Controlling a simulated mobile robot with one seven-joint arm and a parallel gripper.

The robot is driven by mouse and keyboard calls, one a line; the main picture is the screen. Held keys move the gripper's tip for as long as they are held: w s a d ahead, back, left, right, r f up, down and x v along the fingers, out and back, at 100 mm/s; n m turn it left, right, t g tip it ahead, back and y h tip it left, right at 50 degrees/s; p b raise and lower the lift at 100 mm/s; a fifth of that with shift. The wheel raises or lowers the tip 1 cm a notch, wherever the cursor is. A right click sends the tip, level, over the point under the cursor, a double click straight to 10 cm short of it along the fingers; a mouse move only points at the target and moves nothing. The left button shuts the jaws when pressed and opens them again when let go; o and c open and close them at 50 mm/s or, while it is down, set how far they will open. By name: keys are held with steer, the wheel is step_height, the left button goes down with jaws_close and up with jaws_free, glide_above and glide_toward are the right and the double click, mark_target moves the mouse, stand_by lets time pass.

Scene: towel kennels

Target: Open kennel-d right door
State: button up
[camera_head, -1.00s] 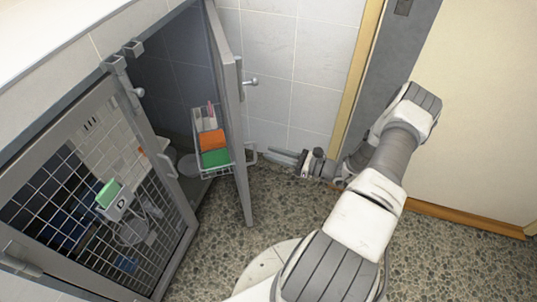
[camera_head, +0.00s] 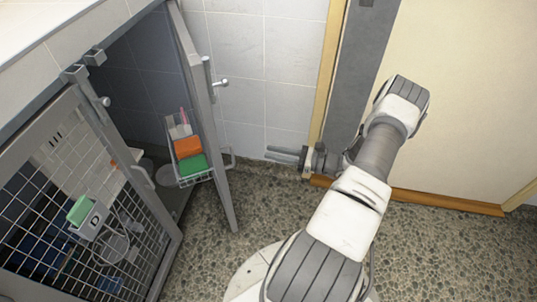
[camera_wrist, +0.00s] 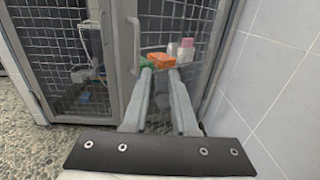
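The right door (camera_head: 207,120) of kennel D stands swung outward, well away from the left door (camera_head: 150,230), which looks closed. In the head view the handle (camera_head: 232,160) sits low on the door's outer side. My gripper (camera_head: 270,154) is to the right of this handle, with a gap between them. Its two fingers (camera_wrist: 162,70) are apart with nothing held between them.
A wire basket (camera_head: 192,178) with orange and green items hangs at the right door's inner side. A box marked D (camera_head: 95,220) is on the left door. A tiled wall (camera_head: 265,60) and a cream panel (camera_head: 460,110) stand beyond. Pebbled floor (camera_head: 300,195) lies clear below the gripper.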

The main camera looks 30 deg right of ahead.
steer(key=shift+s+d+b, duration=0.2)
steer(key=shift+s+d, duration=0.1)
steer(key=shift+d, duration=0.3)
steer(key=shift+s+d+b, duration=0.25)
steer(key=shift+s+d, duration=0.1)
steer(key=shift+d, duration=0.3)
steer(key=shift+s+d+b, duration=0.2)
steer(key=shift+s+d, duration=0.1)
steer(key=shift+d, duration=0.3)
